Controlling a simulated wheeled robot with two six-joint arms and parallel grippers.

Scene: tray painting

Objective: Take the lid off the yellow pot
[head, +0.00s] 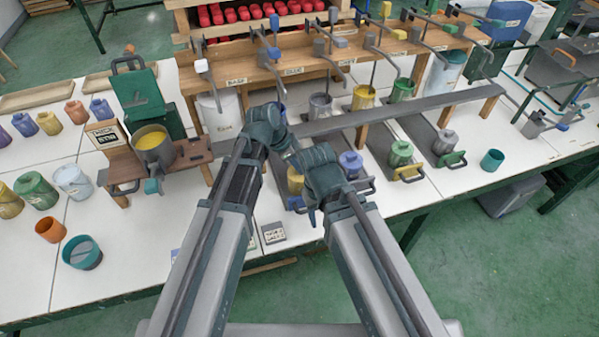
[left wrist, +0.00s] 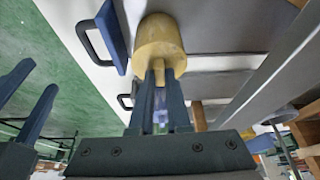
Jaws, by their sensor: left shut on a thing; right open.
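I cannot tell whether the lid is apart from the pot. My right gripper (head: 312,213) is open and empty, low beside the pot; it also shows in the left wrist view (left wrist: 25,105).
A blue pot (head: 350,164), a green pot (head: 400,153) and a grey pot (head: 445,142) stand to the right. A grey rail (head: 400,115) and wooden rack lie behind. A stand with a pail of yellow paint (head: 153,143) is at left. A small card (head: 273,233) lies in front.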

